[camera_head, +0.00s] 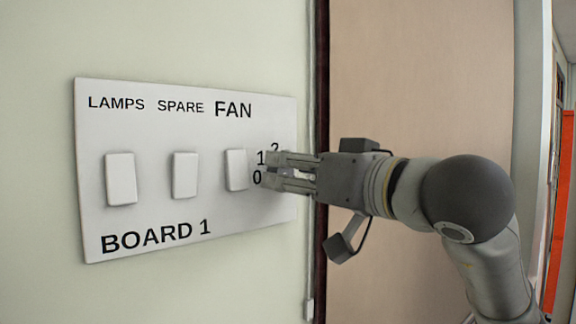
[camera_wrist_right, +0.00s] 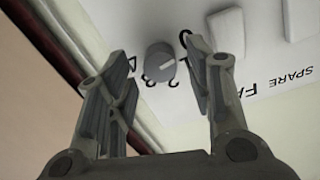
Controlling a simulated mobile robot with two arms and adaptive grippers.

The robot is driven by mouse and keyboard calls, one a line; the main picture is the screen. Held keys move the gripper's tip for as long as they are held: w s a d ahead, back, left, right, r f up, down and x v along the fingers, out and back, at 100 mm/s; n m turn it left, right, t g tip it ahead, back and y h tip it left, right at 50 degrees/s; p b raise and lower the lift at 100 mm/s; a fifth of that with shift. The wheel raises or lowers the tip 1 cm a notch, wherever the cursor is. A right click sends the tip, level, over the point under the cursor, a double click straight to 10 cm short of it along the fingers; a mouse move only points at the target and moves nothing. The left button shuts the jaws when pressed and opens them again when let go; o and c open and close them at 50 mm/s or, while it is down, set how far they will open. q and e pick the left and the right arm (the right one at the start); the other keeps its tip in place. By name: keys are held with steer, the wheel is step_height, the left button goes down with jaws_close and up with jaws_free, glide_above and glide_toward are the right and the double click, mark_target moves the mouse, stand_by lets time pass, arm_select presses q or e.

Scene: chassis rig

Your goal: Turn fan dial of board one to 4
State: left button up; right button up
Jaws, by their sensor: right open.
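Board one, a white panel (camera_head: 150,130) marked BOARD 1, is on the wall at the left of the head view. The label FAN (camera_head: 233,109) is at its upper right. My right gripper (camera_head: 268,169) comes from the right, with its fingers at the panel's right part, covering the fan dial in the head view. The right wrist view shows the dial (camera_wrist_right: 160,62) as a round grey knob with a pale pointer line, lying between the open, apart fingers (camera_wrist_right: 155,54). Digits ring it, some hidden by a finger. I cannot tell clearly which digit the pointer faces. My left gripper is not in view.
Three white rocker switches sit left of the dial: lamps (camera_head: 121,179), spare (camera_head: 185,175) and one under FAN (camera_head: 236,170), close to my fingers. A dark door frame edge (camera_head: 321,60) and a pinkish-brown door (camera_head: 420,70) stand right of the panel.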

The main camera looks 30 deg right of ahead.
steer(key=shift+w, duration=0.75)
steer(key=c, duration=1)
steer(key=shift+c, duration=0.2)
